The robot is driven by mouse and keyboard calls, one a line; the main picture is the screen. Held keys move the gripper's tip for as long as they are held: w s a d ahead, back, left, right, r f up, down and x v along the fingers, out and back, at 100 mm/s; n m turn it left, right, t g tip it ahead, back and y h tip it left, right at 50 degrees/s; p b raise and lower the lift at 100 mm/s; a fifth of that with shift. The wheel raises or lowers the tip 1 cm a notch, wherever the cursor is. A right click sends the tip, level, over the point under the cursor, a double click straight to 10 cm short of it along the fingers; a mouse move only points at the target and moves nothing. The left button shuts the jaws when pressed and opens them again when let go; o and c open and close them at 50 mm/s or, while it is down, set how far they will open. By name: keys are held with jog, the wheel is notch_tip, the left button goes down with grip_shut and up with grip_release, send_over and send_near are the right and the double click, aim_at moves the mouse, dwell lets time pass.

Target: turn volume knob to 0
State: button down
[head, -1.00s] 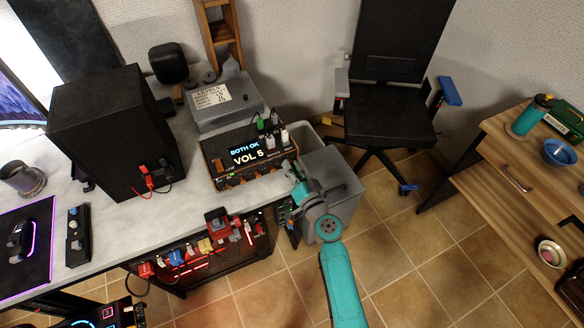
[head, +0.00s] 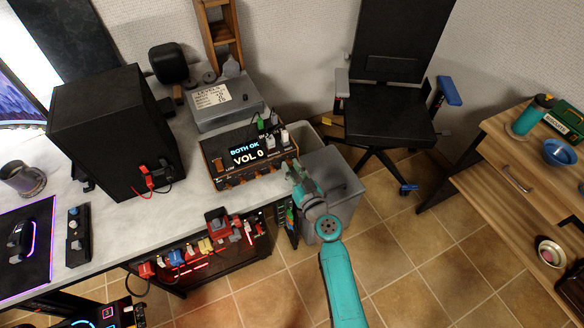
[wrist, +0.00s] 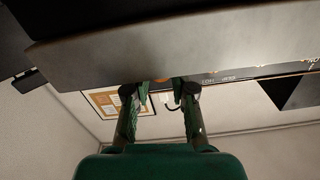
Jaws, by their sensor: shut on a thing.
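The dark amplifier box (head: 207,160) with wooden sides stands at the desk's front right edge. Its display (head: 246,153) reads "BOTH OK" and "VOL 0". Several orange knobs line its lower front. My gripper (head: 294,172) is at the right end of that front and is shut on the volume knob, which it hides in the head view. In the wrist view, a small orange part of the knob (wrist: 162,80) shows between the fingertips of my gripper (wrist: 166,93), under the box's dark edge.
A grey box (head: 222,112) with a paper label stands behind the amplifier, and a black speaker (head: 115,130) stands to its left. A grey bin (head: 343,190) is close beside my arm. Plugs hang below the desk edge. A black office chair (head: 385,120) stands behind right.

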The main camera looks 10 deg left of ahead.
jog(key=shift+f, duration=0.1)
jog(key=c, duration=1)
grip_release()
jog(key=v, duration=1.2)
